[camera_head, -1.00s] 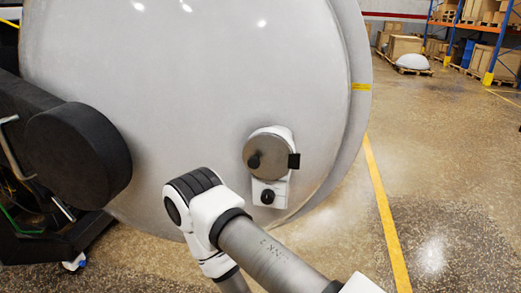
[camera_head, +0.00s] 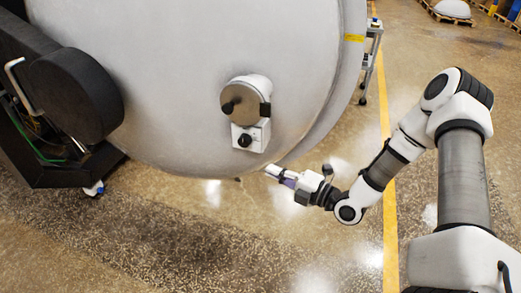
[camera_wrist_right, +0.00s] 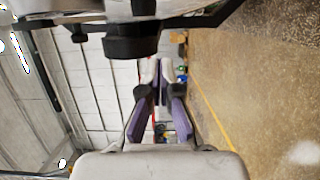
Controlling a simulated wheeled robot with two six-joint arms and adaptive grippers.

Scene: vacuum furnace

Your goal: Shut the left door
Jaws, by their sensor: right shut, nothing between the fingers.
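The large round grey door (camera_head: 180,110) fills the upper left of the head view, with its curved rim at the right. A round grey latch (camera_head: 240,100) with black knobs and a white plate sits low on its face. My right gripper (camera_head: 272,171) is just below the door's lower right edge, its fingers pointing left. It looks apart from the door, though contact is hard to judge. In the right wrist view the gripper (camera_wrist_right: 162,75) has purple-padded fingers, shut and empty; a black knob (camera_wrist_right: 131,42) shows above them. My left gripper is not in view.
A black hinge arm with a thick round end (camera_head: 80,95) stands at the left. A small metal cart (camera_head: 371,60) is behind the door's right edge. A yellow floor line (camera_head: 386,130) runs down the right. The floor below the door is clear.

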